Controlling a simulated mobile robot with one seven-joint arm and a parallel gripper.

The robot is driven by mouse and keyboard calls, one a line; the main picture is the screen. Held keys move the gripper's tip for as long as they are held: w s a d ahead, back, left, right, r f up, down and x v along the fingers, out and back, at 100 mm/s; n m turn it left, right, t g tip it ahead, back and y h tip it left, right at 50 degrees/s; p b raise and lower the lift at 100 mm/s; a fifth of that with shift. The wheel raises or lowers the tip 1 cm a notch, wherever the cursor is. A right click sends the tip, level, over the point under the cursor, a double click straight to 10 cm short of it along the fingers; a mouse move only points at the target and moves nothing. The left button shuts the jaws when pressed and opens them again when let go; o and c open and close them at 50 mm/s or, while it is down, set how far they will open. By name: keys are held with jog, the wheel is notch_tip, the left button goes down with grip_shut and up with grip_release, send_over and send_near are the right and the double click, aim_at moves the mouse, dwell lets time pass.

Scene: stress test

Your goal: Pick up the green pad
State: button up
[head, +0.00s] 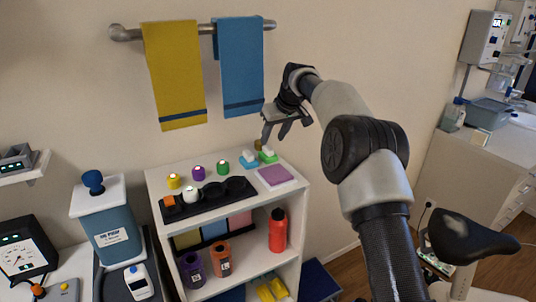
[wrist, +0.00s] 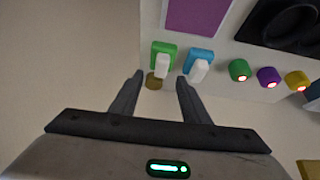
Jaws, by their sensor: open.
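The green pad (head: 268,158) lies at the back right of the white shelf top, with a white block or handle on it. In the wrist view the green pad (wrist: 157,52) is just beyond the fingertips, roughly in line with the gap between them. My gripper (head: 275,136) is open and empty, above and behind the pad near the wall. In the wrist view my gripper (wrist: 160,77) shows both fingers spread, with nothing held. The white piece covers part of the pad.
A similar blue pad (wrist: 201,55) sits close beside the green one. A small brown round thing (wrist: 153,83) is near the left finger. A purple square (head: 275,176), a black tray (head: 208,200) and several coloured knobs share the shelf top. Towels (head: 240,70) hang above.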

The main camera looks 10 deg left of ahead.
aim_at(268, 147)
jog(key=p+x, duration=0.1)
jog(key=x, duration=0.4)
jog(key=shift+a+f, duration=0.15)
jog(key=shift+f, duration=0.2)
jog(key=shift+s, duration=0.1)
grip_shut()
